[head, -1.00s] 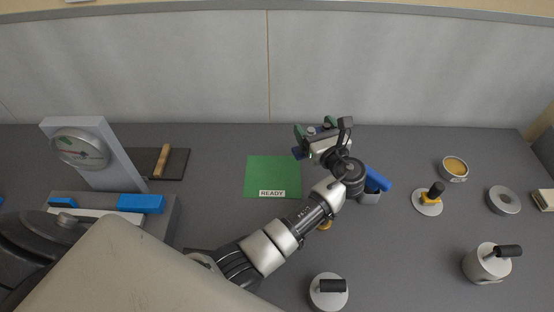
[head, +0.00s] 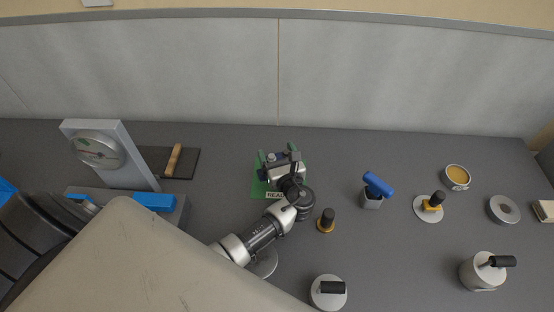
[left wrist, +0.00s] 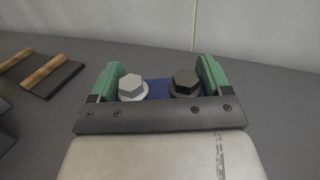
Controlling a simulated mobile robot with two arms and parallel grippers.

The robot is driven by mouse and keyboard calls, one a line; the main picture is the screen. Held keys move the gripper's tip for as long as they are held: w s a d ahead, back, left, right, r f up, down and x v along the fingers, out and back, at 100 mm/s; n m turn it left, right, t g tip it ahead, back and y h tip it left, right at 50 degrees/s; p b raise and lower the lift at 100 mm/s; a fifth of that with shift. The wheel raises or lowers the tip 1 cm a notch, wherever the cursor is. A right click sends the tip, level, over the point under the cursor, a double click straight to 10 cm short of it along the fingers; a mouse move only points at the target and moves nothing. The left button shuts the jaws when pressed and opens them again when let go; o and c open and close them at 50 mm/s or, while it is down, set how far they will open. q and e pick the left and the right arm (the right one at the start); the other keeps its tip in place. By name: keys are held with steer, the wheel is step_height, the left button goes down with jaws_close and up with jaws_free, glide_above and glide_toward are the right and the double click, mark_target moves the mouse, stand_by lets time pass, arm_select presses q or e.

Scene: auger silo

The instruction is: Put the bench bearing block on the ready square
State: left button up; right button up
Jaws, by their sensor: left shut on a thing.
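My left gripper (head: 280,158) is shut on the bearing block, which is blue with a silver hex bolt and a dark one on top. In the left wrist view the block (left wrist: 158,87) sits between the green fingers (left wrist: 159,82), with most of its body hidden below the gripper's edge. The green ready square (head: 258,186) lies on the bench under the gripper, largely covered by it and my arm. The block is over or at the square's far part; I cannot tell whether it touches. My right gripper is not in view.
A blue-handled tool in a grey holder (head: 371,201) and a black-knobbed orange piece (head: 326,221) stand right of my arm. A dial gauge stand (head: 107,155) and a dark board with a wooden handle (head: 172,161) are left. A grey wall (head: 400,85) closes the back.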

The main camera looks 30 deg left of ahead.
arm_select(q)
step_height(320, 180, down, 3)
steer(key=shift+w+f, duration=0.1)
steer(key=shift+f, duration=0.2)
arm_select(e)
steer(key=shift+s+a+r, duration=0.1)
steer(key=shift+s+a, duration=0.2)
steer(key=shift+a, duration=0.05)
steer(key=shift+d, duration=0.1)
arm_select(q)
steer(key=o, duration=1)
steer(key=shift+f, duration=0.25)
steer(key=o, duration=0.4)
steer(key=shift+c, duration=0.2)
steer(key=shift+r, duration=0.3)
steer(key=p+v, duration=0.2)
steer(key=v, duration=1)
steer(key=shift+d+f+p, duration=0.1)
steer(key=shift+p, duration=0.25)
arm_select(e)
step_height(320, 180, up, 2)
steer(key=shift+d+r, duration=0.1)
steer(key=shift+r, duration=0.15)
